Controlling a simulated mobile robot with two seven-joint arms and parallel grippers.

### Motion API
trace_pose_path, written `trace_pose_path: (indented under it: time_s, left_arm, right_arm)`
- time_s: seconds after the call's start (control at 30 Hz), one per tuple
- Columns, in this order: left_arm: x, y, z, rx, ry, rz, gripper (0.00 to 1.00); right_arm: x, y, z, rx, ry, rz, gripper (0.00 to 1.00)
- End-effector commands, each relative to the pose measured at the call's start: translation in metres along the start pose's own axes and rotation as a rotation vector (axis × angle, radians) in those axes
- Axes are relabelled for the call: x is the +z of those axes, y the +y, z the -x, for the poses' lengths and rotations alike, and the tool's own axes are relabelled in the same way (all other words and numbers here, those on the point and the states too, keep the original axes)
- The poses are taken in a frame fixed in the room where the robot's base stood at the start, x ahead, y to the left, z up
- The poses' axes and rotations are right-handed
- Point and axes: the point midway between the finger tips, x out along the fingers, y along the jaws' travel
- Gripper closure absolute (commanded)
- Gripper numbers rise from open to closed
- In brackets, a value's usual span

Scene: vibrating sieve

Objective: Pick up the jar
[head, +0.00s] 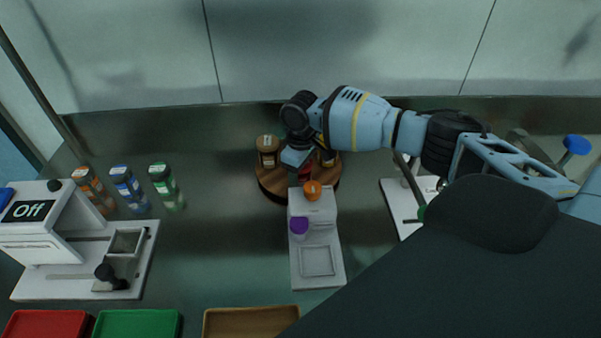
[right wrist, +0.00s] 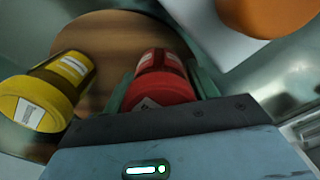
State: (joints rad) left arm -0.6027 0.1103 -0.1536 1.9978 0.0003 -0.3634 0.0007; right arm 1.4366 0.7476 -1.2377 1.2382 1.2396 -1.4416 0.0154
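A red jar (right wrist: 163,82) stands on the round wooden turntable (right wrist: 120,38) in the right wrist view. In the head view the red jar (head: 305,174) is mostly hidden by my right gripper (head: 298,160), which reaches over the turntable (head: 270,183) from the right. In the right wrist view the fingers of my right gripper (right wrist: 163,85) are spread on both sides of the red jar. A thin gap seems to show at the right finger. A yellow-lidded jar (right wrist: 48,88) stands to the left, outside the fingers. My left gripper is not in view.
A brown-lidded jar (head: 267,150) stands on the turntable. A white device (head: 318,245) with orange and purple knobs is just in front. Orange, blue and green jars (head: 165,185) stand at left, behind a machine reading "Off" (head: 30,211). Red, green and brown trays (head: 250,322) line the front.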

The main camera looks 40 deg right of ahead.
Motion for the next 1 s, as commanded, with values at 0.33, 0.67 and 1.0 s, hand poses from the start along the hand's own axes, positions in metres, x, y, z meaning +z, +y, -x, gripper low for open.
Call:
trace_pose_path:
  time_s: [0.33, 0.67, 1.0]
  left_arm:
    - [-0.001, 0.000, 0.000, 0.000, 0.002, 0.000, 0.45]
    - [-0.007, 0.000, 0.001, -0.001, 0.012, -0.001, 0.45]
    - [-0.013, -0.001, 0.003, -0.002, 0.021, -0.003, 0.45]
  right_arm:
    - [0.000, 0.000, 0.001, 0.000, 0.001, 0.000, 0.71]
    - [-0.001, 0.001, 0.028, 0.002, 0.006, 0.000, 0.71]
    - [-0.001, 0.000, 0.087, 0.002, 0.005, 0.000, 0.71]
